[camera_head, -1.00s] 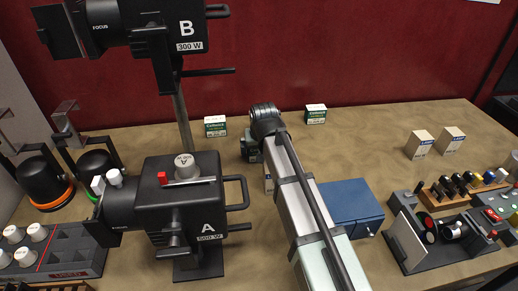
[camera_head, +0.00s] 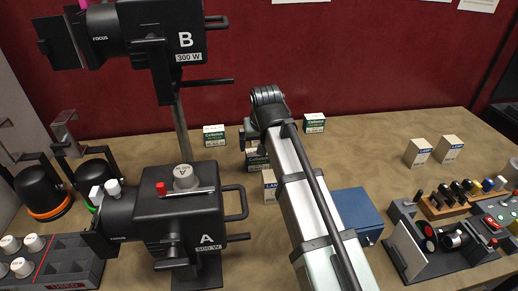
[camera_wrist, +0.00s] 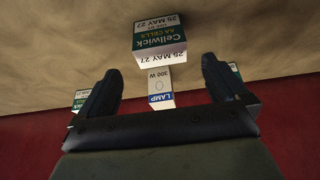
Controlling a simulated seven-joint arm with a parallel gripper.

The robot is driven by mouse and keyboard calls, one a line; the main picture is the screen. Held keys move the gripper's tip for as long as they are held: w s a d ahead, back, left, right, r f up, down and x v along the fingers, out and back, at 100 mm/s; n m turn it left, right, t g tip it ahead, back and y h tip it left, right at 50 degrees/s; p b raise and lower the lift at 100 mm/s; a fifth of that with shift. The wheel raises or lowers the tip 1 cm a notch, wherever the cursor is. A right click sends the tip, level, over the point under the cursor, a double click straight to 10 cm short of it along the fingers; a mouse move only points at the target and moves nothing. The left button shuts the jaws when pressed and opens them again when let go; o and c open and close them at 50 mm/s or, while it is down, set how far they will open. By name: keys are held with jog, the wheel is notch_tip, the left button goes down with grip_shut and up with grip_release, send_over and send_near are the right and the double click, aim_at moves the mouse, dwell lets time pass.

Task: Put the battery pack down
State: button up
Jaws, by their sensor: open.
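A green and white Cellwick AA cells pack (camera_head: 257,158) stands on the table beneath the end of my arm in the head view, partly hidden by it. In the wrist view the same pack (camera_wrist: 160,38) shows beyond my fingertips, clear of both fingers. My gripper (camera_wrist: 160,76) is open, with its two dark fingers wide apart and nothing between them. In the head view my gripper (camera_head: 247,138) is mostly hidden behind my wrist.
Other Cellwick packs stand at the back left (camera_head: 214,135) and back right (camera_head: 314,123). A lamp box (camera_head: 269,186) stands just in front of the pack. Projector A (camera_head: 190,215) is to the left, a blue box (camera_head: 357,214) to the right.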

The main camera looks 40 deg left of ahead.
jog(key=shift+v, duration=0.9)
dwell(1.1)
send_near(313, 123)
jog(key=x, duration=0.4)
jog(key=w+x, duration=0.1)
jog(key=x, duration=0.3)
jog(key=w+x, duration=0.1)
jog(key=x, duration=0.3)
jog(key=shift+w+a, duration=0.2)
jog(key=shift+a, duration=0.1)
